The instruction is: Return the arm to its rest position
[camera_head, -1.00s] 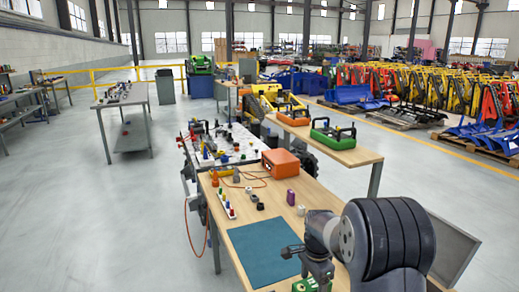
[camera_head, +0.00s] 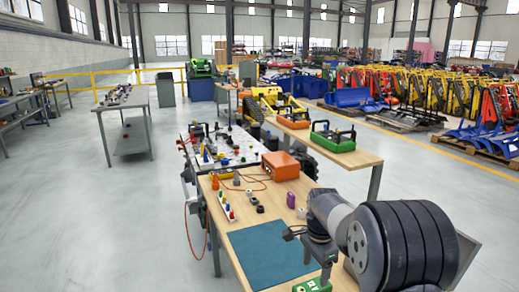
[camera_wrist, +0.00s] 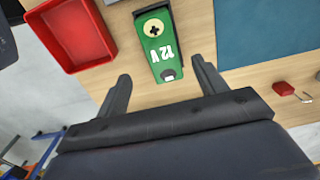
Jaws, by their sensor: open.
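My gripper (camera_wrist: 160,68) is open and empty in the wrist view, its two dark fingers apart. A green block marked "12 V" (camera_wrist: 157,50) lies on the wooden table beyond the fingertips, between them in the picture. In the head view my arm reaches in from the lower right over the table's near end, with its wrist bent down. The green block (camera_head: 312,286) shows partly at the bottom edge there. My fingers are hard to make out in that view.
A red tray (camera_wrist: 68,32) lies left of the block. A teal mat (camera_head: 270,252) covers part of the wooden table. Farther back are a purple item (camera_head: 291,200), an orange box (camera_head: 281,166) and several small parts. A raised shelf (camera_head: 345,158) holds tool carriers.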

